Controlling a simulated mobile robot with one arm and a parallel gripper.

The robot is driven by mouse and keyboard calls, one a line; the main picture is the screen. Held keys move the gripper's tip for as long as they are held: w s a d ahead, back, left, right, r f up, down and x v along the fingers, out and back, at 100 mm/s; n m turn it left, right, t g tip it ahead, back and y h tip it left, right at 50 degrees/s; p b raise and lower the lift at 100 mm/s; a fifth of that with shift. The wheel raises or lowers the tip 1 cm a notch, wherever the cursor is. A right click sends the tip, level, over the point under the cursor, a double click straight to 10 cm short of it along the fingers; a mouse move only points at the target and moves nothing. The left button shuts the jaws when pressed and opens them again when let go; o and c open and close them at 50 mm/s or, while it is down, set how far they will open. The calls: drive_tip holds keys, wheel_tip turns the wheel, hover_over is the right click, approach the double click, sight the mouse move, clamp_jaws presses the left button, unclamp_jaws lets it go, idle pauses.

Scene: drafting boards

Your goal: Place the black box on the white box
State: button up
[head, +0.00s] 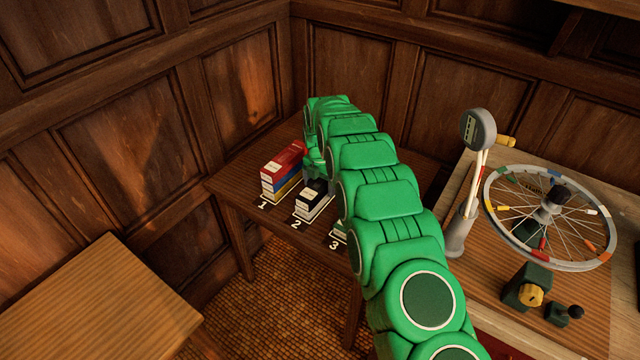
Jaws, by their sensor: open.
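The black box (316,193) is at the spot marked 2 on the dark wooden table, its front face pale. It appears to lie on top of the white box (318,211), roughly lined up with it. My gripper (316,170) is at the far end of my green arm, just behind and above the black box and to the right of the red box. It is open and looks apart from the black box. My arm hides part of the gripper, and its fingertips are hard to make out.
At mark 1 a red box (284,158) tops a stack with blue (288,178) and yellow (287,190) layers. Something at mark 3 is mostly hidden by my arm. A spoked wheel (550,215) and a grey-headed post (478,130) stand right. A bare wooden surface (95,300) is lower left.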

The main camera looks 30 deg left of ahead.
sight(320, 182)
drive_tip(key=shift+r, duration=0.15)
wheel_tip(320, 182, up, 12)
idle(0.5)
